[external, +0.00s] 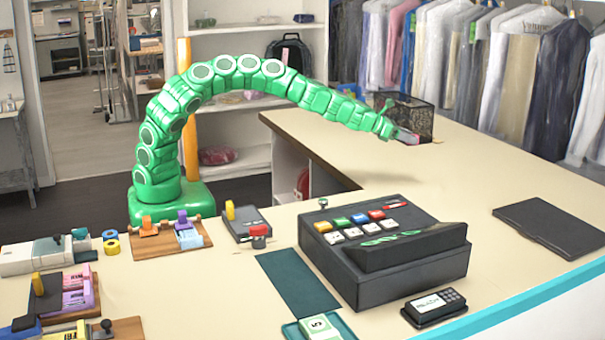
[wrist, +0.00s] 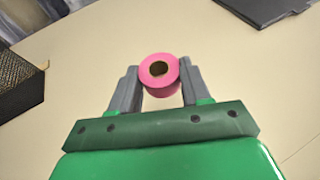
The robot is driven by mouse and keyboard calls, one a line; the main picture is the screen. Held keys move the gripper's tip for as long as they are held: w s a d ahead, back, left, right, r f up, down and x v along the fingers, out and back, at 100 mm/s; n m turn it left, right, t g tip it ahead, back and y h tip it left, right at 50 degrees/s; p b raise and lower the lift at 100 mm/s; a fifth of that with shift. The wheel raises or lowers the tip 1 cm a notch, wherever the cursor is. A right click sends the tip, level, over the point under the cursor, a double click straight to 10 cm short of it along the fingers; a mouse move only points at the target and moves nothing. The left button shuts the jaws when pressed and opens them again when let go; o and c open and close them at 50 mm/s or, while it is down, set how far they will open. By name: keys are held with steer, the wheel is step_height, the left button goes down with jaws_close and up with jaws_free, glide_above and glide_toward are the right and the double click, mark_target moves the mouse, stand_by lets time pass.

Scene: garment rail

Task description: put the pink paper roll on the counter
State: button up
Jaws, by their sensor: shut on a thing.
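The pink paper roll (wrist: 159,72) sits between the two grey fingers of my gripper (wrist: 160,88) in the wrist view, with its dark core hole facing the camera. My gripper (external: 398,133) is shut on it. In the external view the gripper is at the far end of my green arm, low over the back part of the counter (external: 456,180). Only a small pinkish patch shows there at the gripper's tip, so the roll is mostly hidden. I cannot tell whether the roll touches the counter.
A black mesh box (external: 412,112) stands beside my gripper; it also shows at left in the wrist view (wrist: 22,85). A black cash register (external: 385,262) and a dark flat folder (external: 552,228) lie nearer the front. The counter between them is clear.

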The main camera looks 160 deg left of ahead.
steer(key=s+a+f+n+g, duration=0.1)
steer(key=s+a, duration=0.2)
steer(key=s, duration=0.6)
steer(key=s+a+n+g, duration=0.1)
steer(key=s+a+g, duration=0.15)
steer(key=s, duration=0.65)
glide_above(424, 161)
steer(key=s+d, duration=0.1)
steer(key=d, duration=0.3)
steer(key=shift+t+y, duration=0.3)
steer(key=shift+t, duration=0.05)
steer(key=f, duration=0.6)
steer(key=shift+s+a, duration=0.15)
steer(key=shift+a, duration=0.1)
steer(key=shift+a+f, duration=0.45)
steer(key=shift+a, duration=0.05)
steer(key=shift+w+a+f, duration=0.2)
steer(key=shift+a+f, duration=0.4)
steer(key=shift+f, duration=0.15)
steer(key=shift+w+a+f, duration=0.15)
steer(key=shift+a+f, duration=0.4)
steer(key=shift+f, duration=0.15)
steer(key=shift+a+f, duration=0.15)
steer(key=shift+f, duration=0.05)
steer(key=shift+w+f, duration=0.2)
steer(key=shift+f, duration=0.35)
steer(key=shift+s+f, duration=0.1)
steer(key=shift+f, duration=0.9)
